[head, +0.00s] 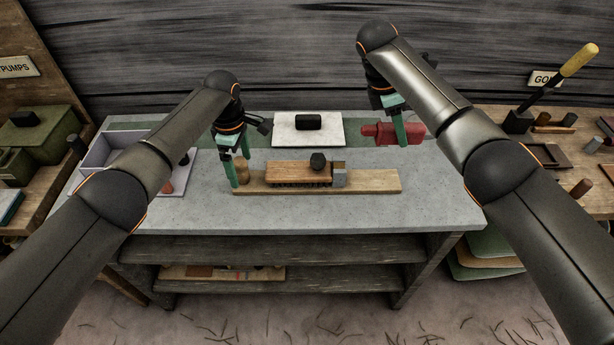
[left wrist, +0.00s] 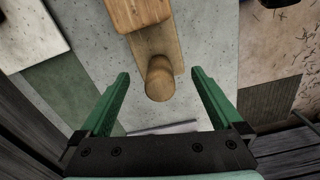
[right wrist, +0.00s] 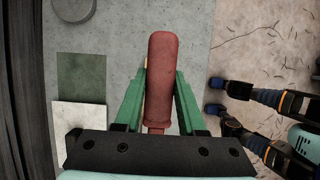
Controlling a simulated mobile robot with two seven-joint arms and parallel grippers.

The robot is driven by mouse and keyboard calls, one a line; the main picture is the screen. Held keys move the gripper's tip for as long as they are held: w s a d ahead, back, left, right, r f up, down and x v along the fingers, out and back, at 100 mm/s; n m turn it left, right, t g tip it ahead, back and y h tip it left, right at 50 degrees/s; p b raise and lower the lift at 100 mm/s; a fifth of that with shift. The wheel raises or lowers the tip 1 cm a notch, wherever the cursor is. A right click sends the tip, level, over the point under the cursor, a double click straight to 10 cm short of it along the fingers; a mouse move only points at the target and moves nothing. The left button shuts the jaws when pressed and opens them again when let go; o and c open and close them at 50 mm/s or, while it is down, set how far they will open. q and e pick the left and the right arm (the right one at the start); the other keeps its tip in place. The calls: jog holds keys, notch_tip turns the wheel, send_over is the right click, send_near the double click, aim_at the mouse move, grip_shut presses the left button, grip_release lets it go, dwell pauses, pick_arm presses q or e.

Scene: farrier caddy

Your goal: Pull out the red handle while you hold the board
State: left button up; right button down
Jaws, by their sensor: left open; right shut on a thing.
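The wooden board (head: 380,181) lies on the grey bench with a brush-like wooden block (head: 290,172), a small grey block (head: 339,178) and a wooden knob (head: 242,168) on it. My left gripper (head: 238,172) is open at the board's left end by the knob. In the left wrist view the knob (left wrist: 160,78) stands ahead of the open fingers, apart from them. My right gripper (head: 406,129) is shut on the red handle (head: 384,132) and holds it above the bench, clear of the board. The red handle (right wrist: 162,75) lies between the fingers in the right wrist view.
A white plate (head: 284,135) with a black block lies at the back of the bench. A lilac tray (head: 112,152) stands at the left, partly behind my left arm. The bench front and right side (head: 440,205) are clear.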

pick_arm(q)
jog(key=shift+r+p, duration=1.55)
pick_arm(e)
jog(key=shift+r, duration=1.7)
pick_arm(q)
jog(key=shift+r, duration=2.45)
pick_arm(e)
jog(key=shift+r, duration=0.1)
pick_arm(q)
jog(key=shift+s, duration=0.1)
pick_arm(e)
jog(key=shift+s, duration=0.1)
